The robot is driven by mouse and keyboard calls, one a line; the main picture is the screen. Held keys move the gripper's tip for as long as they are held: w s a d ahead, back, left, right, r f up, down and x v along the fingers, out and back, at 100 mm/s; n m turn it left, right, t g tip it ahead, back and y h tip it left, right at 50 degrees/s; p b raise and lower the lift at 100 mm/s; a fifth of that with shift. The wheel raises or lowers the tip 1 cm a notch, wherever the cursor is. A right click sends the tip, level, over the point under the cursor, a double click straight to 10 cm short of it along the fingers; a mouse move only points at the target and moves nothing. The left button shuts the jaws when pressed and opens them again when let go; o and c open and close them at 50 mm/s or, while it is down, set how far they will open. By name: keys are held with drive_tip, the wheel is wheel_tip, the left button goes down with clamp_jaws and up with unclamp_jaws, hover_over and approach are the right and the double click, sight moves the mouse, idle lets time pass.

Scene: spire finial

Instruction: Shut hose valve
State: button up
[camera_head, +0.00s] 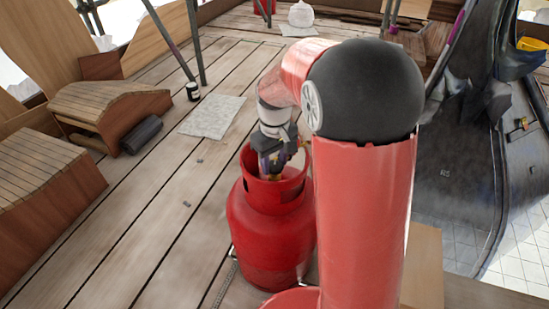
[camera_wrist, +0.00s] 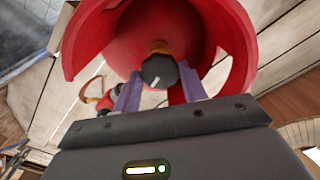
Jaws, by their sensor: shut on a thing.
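A red gas cylinder (camera_head: 265,238) stands upright on the plank deck, just left of my arm in the head view. My gripper (camera_head: 270,172) reaches down into its open collar. In the wrist view the inside of the red collar (camera_wrist: 235,45) surrounds the scene. A black round knob with a white mark, the hose valve (camera_wrist: 158,70), sits on a brass stem between my two purple fingers (camera_wrist: 160,90). The fingers are shut on the knob. A small red and brass fitting (camera_wrist: 102,101) with a thin hose shows left of the fingers. My arm hides the cylinder's right edge.
A wooden bench (camera_head: 108,105) and a slatted box (camera_head: 45,175) stand at left, with a dark roll (camera_head: 141,136) beside the bench. A grey sheet (camera_head: 212,117) lies on the planks. A dark sloped panel (camera_head: 465,170) is at right.

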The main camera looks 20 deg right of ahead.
sight(274, 165)
drive_tip(key=shift+m, duration=1.2)
drive_tip(key=o, duration=1)
wheel_tip(274, 165, up, 7)
drive_tip(key=shift+f+p, duration=0.15)
drive_tip(key=shift+p, duration=0.4)
drive_tip(key=shift+r, duration=0.55)
